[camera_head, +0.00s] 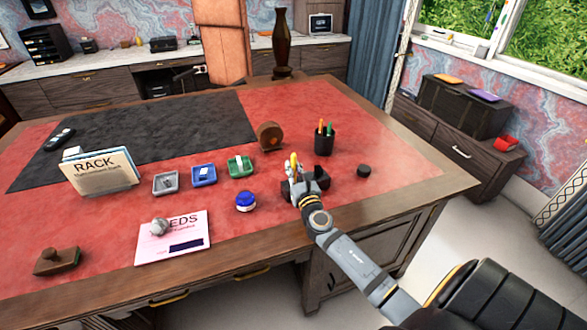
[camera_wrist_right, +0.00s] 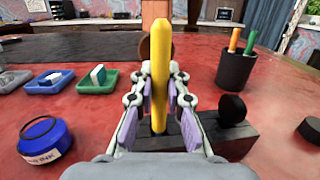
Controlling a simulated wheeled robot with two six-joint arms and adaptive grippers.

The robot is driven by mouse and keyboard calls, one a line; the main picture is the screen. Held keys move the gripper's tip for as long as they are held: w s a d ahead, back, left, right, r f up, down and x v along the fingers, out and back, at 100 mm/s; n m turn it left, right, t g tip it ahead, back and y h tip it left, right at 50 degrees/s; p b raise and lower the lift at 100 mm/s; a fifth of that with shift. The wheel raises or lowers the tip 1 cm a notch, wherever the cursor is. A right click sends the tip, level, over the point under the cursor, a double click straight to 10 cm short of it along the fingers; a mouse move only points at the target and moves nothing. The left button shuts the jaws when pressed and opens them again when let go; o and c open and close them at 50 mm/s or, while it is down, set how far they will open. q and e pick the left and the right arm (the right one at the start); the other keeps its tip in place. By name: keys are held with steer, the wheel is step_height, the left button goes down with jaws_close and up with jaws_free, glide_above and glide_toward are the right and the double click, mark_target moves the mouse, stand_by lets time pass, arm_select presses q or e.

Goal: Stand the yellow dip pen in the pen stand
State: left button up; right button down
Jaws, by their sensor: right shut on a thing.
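The yellow dip pen (camera_head: 294,160) stands roughly upright in my right gripper (camera_head: 294,178). In the right wrist view the pen (camera_wrist_right: 161,50) lies between the two purple-padded fingers of the gripper (camera_wrist_right: 161,95), which is shut on it. A dark block with a round knob, seemingly the pen stand (camera_wrist_right: 230,138), lies right behind and below the fingers; it also shows in the head view (camera_head: 320,183). The pen's lower end is near the block, but I cannot tell whether it is in a hole. My left gripper is not in view.
A black cup (camera_head: 325,143) with orange and green pens stands behind the block. A small black disc (camera_head: 363,170) lies to the right. A blue ink jar (camera_head: 245,202) and several small trays (camera_head: 204,175) are to the left.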

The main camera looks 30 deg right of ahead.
steer(key=shift+f+b, duration=0.75)
steer(key=shift+f, duration=0.15)
steer(key=c, duration=1.3)
jaws_free()
steer(key=shift+r, duration=0.1)
steer(key=v, duration=1.2)
